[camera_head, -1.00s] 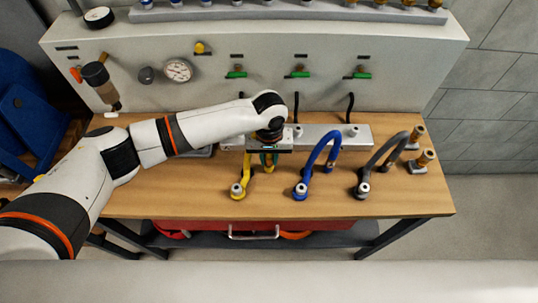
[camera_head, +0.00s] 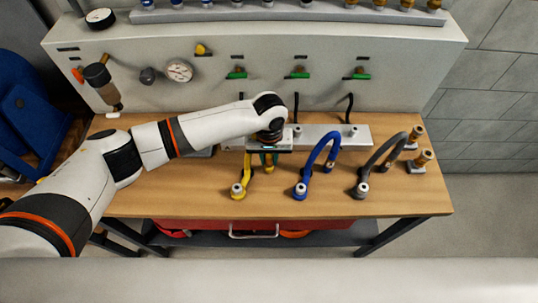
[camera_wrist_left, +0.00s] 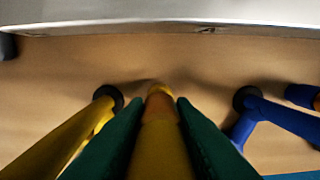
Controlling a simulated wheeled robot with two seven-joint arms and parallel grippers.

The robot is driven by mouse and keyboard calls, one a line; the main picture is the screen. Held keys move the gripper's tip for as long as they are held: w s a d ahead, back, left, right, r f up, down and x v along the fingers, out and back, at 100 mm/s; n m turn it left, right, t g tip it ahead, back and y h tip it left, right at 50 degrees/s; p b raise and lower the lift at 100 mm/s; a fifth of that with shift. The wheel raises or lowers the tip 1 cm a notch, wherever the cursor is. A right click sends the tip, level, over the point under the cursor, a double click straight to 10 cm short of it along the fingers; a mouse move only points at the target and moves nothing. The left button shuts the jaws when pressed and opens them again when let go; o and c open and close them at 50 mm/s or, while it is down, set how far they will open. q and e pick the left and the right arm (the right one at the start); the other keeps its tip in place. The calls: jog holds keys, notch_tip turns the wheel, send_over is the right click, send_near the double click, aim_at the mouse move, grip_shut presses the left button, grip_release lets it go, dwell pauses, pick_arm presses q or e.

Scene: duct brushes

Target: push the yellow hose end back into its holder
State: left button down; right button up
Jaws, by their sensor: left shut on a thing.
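The yellow hose (camera_head: 240,186) stands at the left of the row of hoses on the wooden bench, with a pale fitting at its near foot. My left gripper (camera_head: 269,163) points down above the bench, just right of this hose. In the left wrist view its green fingers (camera_wrist_left: 160,118) are closed on both sides of a yellow and orange hose end (camera_wrist_left: 160,140). The tip points towards the metal rail, over bare wood. The yellow hose (camera_wrist_left: 68,140) also shows at the left there. I cannot make out the yellow holder; the gripper may hide it. My right gripper is out of view.
A blue hose (camera_head: 320,150) arches close to the right of the gripper, and a grey hose (camera_head: 382,158) stands beyond it. A silver rail (camera_head: 320,134) runs behind them. Brass fittings (camera_head: 424,160) stand at the right end. The bench front (camera_head: 330,207) is clear.

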pick_arm(q)
jog(key=shift+p, duration=0.3)
jog(key=shift+f, duration=0.45)
dwell(0.7)
jog(key=c, duration=1.1)
grip_release()
jog(key=shift+c, duration=0.2)
notch_tip(320, 180, up, 12)
jog(key=shift+b, duration=0.85)
